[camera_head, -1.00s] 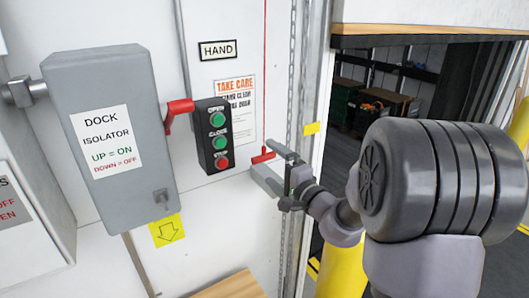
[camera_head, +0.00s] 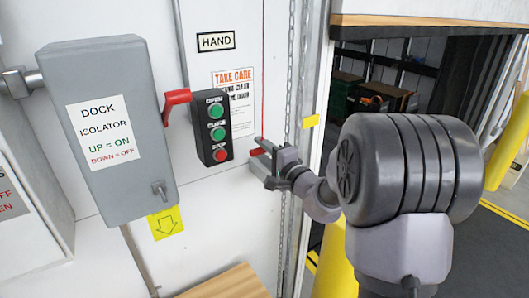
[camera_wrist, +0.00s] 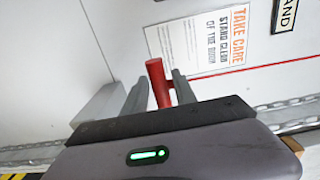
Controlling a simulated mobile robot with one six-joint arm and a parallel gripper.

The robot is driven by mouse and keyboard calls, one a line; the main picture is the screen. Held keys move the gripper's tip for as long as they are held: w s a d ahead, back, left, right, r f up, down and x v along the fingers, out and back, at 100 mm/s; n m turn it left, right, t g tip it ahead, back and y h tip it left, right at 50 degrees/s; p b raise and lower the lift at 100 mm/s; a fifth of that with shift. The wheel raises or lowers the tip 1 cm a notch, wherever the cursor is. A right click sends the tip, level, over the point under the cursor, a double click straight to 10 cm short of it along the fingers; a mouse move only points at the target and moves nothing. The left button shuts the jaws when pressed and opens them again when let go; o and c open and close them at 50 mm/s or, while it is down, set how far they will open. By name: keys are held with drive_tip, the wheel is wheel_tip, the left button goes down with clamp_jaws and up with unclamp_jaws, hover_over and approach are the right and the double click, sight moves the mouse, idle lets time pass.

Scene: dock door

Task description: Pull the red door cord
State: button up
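The red door cord (camera_head: 263,75) hangs as a thin line down the white wall. At its lower end is a red handle (camera_head: 254,153), partly hidden by my gripper. My gripper (camera_head: 256,157) is at the handle, one finger above it and one below. In the wrist view the red handle (camera_wrist: 158,82) stands between the two fingers of my gripper (camera_wrist: 159,88), its tip reaching past the fingertips. The fingers look open around it, with only narrow gaps; firm contact cannot be made out.
A chain (camera_head: 289,90) hangs just right of the cord. A yellow post (camera_head: 337,268) stands below my arm by the doorway.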

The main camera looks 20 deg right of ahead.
clamp_jaws()
drive_tip(key=shift+f+b, duration=1.85)
drive_tip(key=shift+b, duration=0.2)
drive_tip(key=o, duration=1.6)
unclamp_jaws()
drive_tip(key=s+d+b, duration=0.2)
drive_tip(key=s+b, duration=0.2)
drive_tip(key=s, duration=0.6)
drive_tip(key=shift+b, duration=0.3)
